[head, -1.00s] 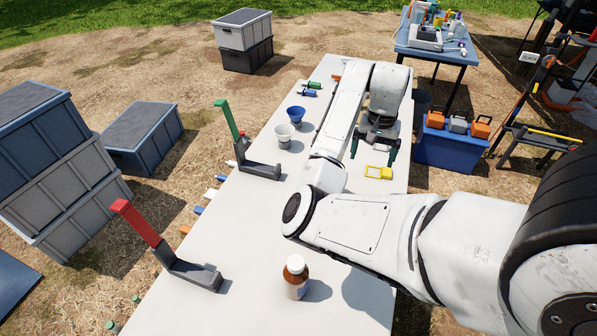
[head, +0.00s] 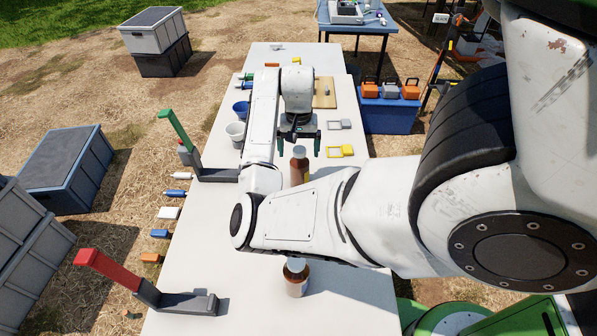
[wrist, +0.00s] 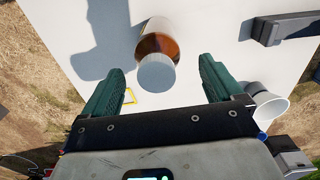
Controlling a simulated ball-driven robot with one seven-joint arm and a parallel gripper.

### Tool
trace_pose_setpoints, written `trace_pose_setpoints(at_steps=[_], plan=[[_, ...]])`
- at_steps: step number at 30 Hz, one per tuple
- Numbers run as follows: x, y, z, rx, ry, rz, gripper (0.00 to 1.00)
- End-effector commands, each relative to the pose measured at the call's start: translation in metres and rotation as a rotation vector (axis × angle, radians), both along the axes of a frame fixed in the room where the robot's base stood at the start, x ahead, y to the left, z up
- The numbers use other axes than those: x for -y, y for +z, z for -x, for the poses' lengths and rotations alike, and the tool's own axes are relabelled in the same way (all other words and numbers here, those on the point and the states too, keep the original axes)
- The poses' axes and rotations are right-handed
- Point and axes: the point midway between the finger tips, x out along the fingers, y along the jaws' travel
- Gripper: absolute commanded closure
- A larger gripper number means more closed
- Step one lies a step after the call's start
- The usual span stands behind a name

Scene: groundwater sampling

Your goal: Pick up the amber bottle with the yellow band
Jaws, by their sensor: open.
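One amber bottle (head: 299,168) with a pale cap stands upright on the white table, partly hidden behind my arm in the head view. Another amber bottle (head: 296,279) with a white cap and a pale label stands nearer, on my side of the arm. In the wrist view an amber bottle (wrist: 159,40) with a grey cap shows ahead, between the lines of the open fingers (wrist: 161,68). It is not gripped.
The white table (head: 200,262) holds a red upright stand (head: 115,268), a green upright stand (head: 180,131), a white cup (head: 235,132) and a blue cup (head: 240,108). A yellow frame (head: 341,151) lies right of the gripper. Bare table surrounds the nearer bottle.

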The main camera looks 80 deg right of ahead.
Motion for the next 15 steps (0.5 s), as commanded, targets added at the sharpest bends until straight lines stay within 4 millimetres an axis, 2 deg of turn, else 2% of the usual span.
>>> trace_pose_setpoints(at_steps=[9, 15], plan=[[-0.007, -0.041, 0.002, 0.000, 0.000, -0.001, 0.07], [-0.007, -0.050, 0.002, 0.000, -0.001, 0.000, 0.07]])
